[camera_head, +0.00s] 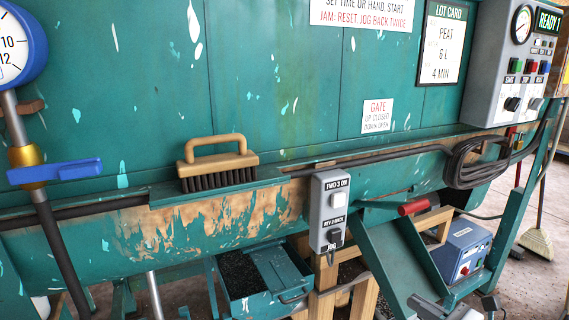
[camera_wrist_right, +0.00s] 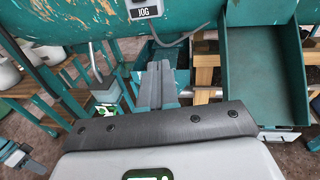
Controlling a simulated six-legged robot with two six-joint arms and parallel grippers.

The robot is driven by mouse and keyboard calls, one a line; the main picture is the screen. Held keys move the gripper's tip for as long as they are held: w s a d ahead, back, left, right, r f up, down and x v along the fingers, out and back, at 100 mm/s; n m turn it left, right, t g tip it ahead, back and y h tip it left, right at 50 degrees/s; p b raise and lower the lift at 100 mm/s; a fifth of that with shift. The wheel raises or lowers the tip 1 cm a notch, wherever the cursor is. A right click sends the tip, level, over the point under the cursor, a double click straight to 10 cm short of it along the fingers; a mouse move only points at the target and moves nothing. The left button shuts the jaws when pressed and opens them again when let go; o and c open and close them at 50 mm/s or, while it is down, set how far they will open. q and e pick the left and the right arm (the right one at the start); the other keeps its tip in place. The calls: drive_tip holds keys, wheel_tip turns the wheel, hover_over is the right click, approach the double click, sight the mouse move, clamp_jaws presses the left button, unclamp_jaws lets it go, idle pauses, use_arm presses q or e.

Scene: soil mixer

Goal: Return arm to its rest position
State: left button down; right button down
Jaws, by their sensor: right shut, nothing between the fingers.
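My right gripper (camera_head: 424,304) shows at the bottom edge of the head view, right of the middle, in front of the green chute (camera_head: 385,260). In the right wrist view its two grey fingers (camera_wrist_right: 164,72) are together with nothing between them. They point toward the mixer's underside, left of the chute (camera_wrist_right: 262,75). They look apart from everything around them. Most of my right arm is out of the head view.
The green mixer trough (camera_head: 90,250) spans the view. A grey jog control box (camera_head: 328,212) hangs on its front. A brush (camera_head: 217,165) rests on the ledge. A red-handled lever (camera_head: 415,206) sticks out above the chute. A blue box (camera_head: 462,250) stands right of the chute.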

drive_tip(key=s+a+f+n+g+y+p, duration=0.1)
drive_tip(key=s+a+f+n+g, duration=0.15)
drive_tip(key=a+f+g, duration=0.2)
drive_tip(key=s+a+f+n+g+p, duration=0.1)
drive_tip(key=s+a+f+n+g, duration=0.15)
drive_tip(key=a+f, duration=0.3)
drive_tip(key=s+a+f+n+g+h+p, duration=0.2)
drive_tip(key=s+a+f+n+g+p, duration=0.1)
drive_tip(key=s+a+f+n, duration=0.2)
drive_tip(key=s+a+f+n+g+h+p, duration=0.3)
drive_tip(key=s+f+n, duration=0.5)
drive_tip(key=s+n, duration=0.6)
drive_tip(key=a+n+g+p, duration=0.1)
drive_tip(key=a+n, duration=0.1)
drive_tip(key=n, duration=0.1)
drive_tip(key=shift+f+h, duration=0.3)
drive_tip(key=shift+f, duration=0.1)
